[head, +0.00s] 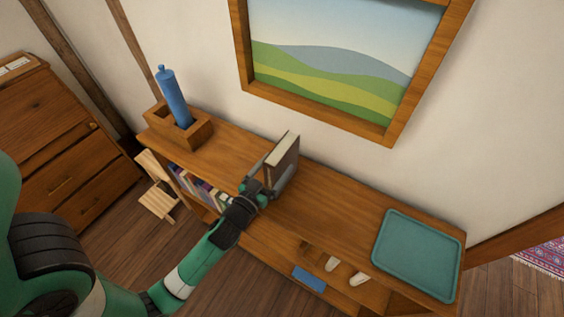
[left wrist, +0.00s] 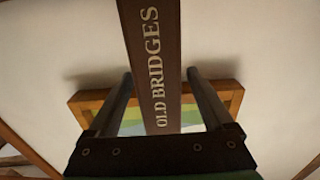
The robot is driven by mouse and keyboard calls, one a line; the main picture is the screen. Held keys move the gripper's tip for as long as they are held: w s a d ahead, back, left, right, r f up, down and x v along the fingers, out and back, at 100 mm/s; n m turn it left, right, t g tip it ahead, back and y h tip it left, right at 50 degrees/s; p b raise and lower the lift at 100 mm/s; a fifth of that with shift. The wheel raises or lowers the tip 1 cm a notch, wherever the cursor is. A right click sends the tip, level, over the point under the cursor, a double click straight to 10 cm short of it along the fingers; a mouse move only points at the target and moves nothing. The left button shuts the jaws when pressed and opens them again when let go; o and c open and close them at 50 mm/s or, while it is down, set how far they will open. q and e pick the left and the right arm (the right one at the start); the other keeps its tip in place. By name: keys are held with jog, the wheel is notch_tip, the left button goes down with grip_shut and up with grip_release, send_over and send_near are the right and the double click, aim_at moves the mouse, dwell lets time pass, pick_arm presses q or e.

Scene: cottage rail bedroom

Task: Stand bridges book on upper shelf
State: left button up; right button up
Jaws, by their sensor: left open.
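The brown bridges book (head: 284,162) stands upright on the top board of the wooden shelf unit (head: 330,209), close to the wall. Its spine, lettered "OLD BRIDGES", fills the middle of the left wrist view (left wrist: 155,70). My left gripper (head: 273,176) is open, with one finger on each side of the book. In the left wrist view the fingers (left wrist: 160,78) show a gap on both sides of the spine. The book's bottom edge is partly hidden by the gripper. My right gripper is not in view.
A wooden box (head: 199,133) holding a blue bottle (head: 173,95) stands left on the top board. A teal tray (head: 418,254) lies at the right end. Several books (head: 197,187) fill a lower compartment. A framed picture (head: 335,60) hangs above. The board between book and tray is clear.

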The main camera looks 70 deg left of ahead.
pick_arm(q)
jog(key=shift+x, duration=1.2)
jog(key=c, duration=1.3)
grip_shut()
jog(key=shift+r, duration=0.15)
